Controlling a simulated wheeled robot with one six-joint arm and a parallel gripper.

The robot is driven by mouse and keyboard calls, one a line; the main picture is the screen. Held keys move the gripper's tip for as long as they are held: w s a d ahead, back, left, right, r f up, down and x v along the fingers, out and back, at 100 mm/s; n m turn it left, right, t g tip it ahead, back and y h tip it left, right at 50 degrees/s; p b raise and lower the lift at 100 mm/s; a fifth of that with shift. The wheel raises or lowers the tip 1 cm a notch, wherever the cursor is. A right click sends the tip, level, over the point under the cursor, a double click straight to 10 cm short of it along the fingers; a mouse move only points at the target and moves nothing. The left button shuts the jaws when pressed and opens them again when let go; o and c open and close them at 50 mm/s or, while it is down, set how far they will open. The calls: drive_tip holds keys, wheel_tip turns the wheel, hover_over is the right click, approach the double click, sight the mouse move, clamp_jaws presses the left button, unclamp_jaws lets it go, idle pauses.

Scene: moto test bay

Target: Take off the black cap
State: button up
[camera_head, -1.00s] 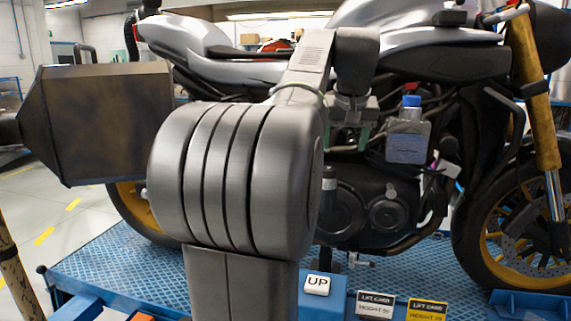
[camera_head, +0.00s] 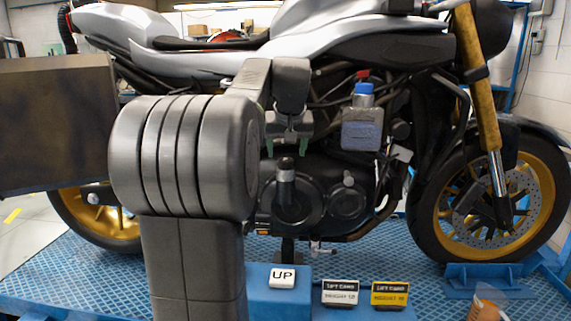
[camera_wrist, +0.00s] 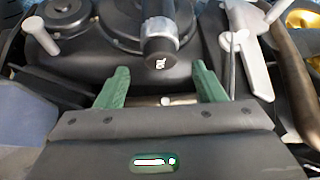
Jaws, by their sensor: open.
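The black cap (camera_head: 286,167) tops a short upright filler neck on the engine. My gripper (camera_head: 287,148) has two green fingers, spread apart and empty. In the head view the fingers hang just above the cap, one to either side of it in the picture. In the wrist view my gripper (camera_wrist: 160,72) has its fingertips left and right of the cap, with gaps on both sides. I cannot tell the exact height between them.
A grey bottle with a blue lid (camera_head: 362,122) is right of my gripper against the motorcycle (camera_head: 350,50). Engine covers (camera_head: 348,200) and hoses surround the cap. The blue lift platform (camera_head: 400,245) lies below, with an UP button (camera_head: 283,278) and two lift cards in front.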

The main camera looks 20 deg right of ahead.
sight(286, 159)
drive_tip(key=x, duration=0.3)
drive_tip(key=shift+w+f, duration=0.2)
drive_tip(key=shift+c, duration=0.2)
drive_tip(key=c, duration=1.3)
drive_tip(key=shift+o, duration=0.2)
drive_tip(key=shift+r, duration=0.15)
